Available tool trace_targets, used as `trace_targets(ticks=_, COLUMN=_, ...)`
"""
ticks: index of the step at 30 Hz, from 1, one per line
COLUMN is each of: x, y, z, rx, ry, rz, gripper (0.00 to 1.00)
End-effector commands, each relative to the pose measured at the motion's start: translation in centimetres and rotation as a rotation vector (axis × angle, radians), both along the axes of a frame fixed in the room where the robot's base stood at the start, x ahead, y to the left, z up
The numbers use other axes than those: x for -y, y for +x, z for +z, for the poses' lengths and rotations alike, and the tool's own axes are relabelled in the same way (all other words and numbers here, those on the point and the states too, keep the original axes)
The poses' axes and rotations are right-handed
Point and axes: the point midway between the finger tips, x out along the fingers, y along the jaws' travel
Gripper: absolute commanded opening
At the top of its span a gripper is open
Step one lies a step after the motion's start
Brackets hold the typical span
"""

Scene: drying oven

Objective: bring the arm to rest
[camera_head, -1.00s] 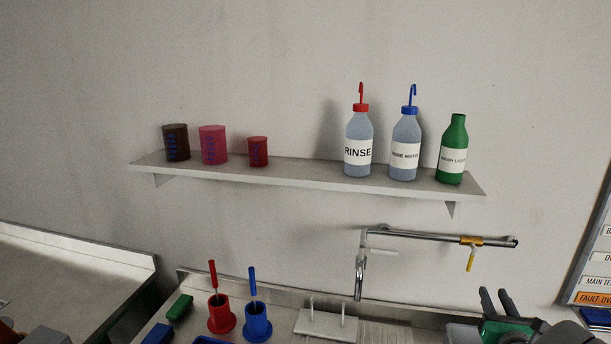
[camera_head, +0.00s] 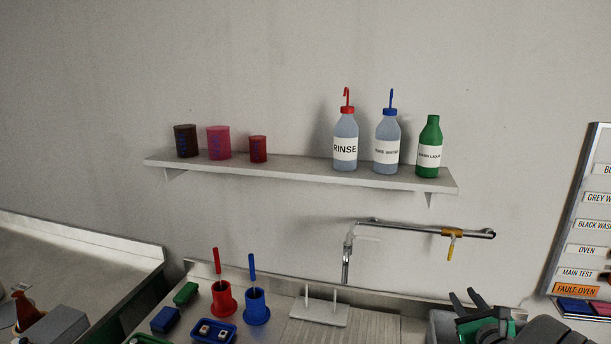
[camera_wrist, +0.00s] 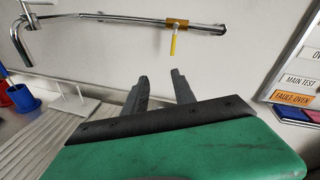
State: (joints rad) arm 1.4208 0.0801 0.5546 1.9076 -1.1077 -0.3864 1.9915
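My gripper (camera_head: 467,297) shows at the lower right in the head view, with two dark fingers standing apart above a green body. It also shows in the wrist view (camera_wrist: 160,84), where the fingers are apart with nothing between them. It is to the right of the drying rack and below the tap (camera_head: 420,229). The tap also shows in the wrist view (camera_wrist: 130,17), beyond the fingertips. My gripper appears to touch nothing.
A wall shelf (camera_head: 300,173) holds several cups and bottles. On the sink counter stand a red holder (camera_head: 223,299), a blue holder (camera_head: 257,308) and a white pegged rack (camera_head: 320,313). A label board (camera_head: 583,215) is at the right. The wall between shelf and counter is mostly clear.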

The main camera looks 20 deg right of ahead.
Motion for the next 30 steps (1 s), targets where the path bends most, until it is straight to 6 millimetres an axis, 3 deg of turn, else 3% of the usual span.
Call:
trace_targets(ticks=5, x=-5.7, y=4.8, z=-0.2, rx=-0.192, ry=-0.2, rz=0.19, gripper=0.32)
trace_targets(ticks=8, x=-10.3, y=7.4, z=-0.6, rx=-0.328, ry=-0.37, rz=0.341, gripper=0.32)
trace_targets(ticks=11, x=-16.8, y=9.7, z=-1.0, rx=-0.499, ry=-0.63, rz=0.561, gripper=0.32)
trace_targets(ticks=14, x=-25.4, y=10.3, z=-1.4, rx=-0.685, ry=-1.015, rz=0.868, gripper=0.32)
trace_targets(ticks=15, x=-28.6, y=9.8, z=-1.5, rx=-0.743, ry=-1.177, rz=0.995, gripper=0.32)
trace_targets(ticks=18, x=-35.2, y=6.8, z=-1.3, rx=-0.84, ry=-1.574, rz=1.298, gripper=0.32)
trace_targets(ticks=21, x=-39.9, y=2.6, z=-0.8, rx=-0.859, ry=-1.93, rz=1.573, gripper=0.32)
trace_targets(ticks=25, x=-43.0, y=-2.2, z=-0.3, rx=-0.808, ry=-2.232, rz=1.824, gripper=0.32)
trace_targets(ticks=29, x=-43.8, y=-4.4, z=-0.3, rx=-0.765, ry=-2.345, rz=1.934, gripper=0.32)
trace_targets(ticks=30, x=-43.8, y=-4.5, z=-0.3, rx=0.762, ry=2.349, rz=-1.939, gripper=0.32)
